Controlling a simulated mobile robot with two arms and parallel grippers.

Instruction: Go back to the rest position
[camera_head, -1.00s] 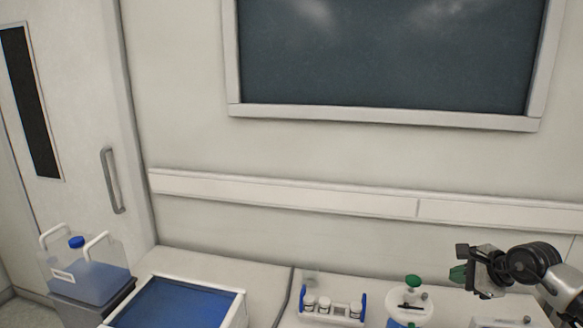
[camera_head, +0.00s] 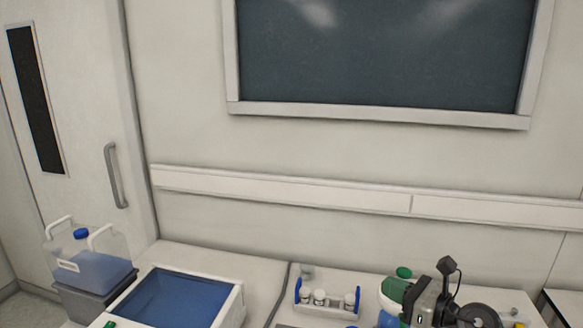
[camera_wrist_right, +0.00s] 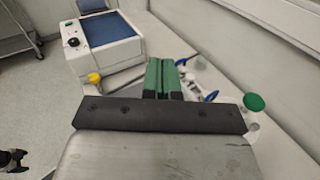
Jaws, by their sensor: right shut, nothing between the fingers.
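My right gripper (camera_head: 396,289) is at the lower right of the head view, above the bench and in front of a green-capped vessel. Its green fingers are closed together with nothing between them. They also show in the right wrist view (camera_wrist_right: 163,76), pointing toward the blue-topped device. The green cap (camera_head: 403,272) shows just behind the fingers; the vessel's body is mostly hidden by my gripper. It shows also in the right wrist view (camera_wrist_right: 253,103), at the right.
A white rack with blue ends (camera_head: 328,302) holds several small vials left of my right gripper. The blue-topped device (camera_head: 240,292) stands further left, beside a blue-capped canister (camera_head: 92,262). A yellow cap (camera_wrist_right: 94,77) shows near the device. The wall stands behind the bench.

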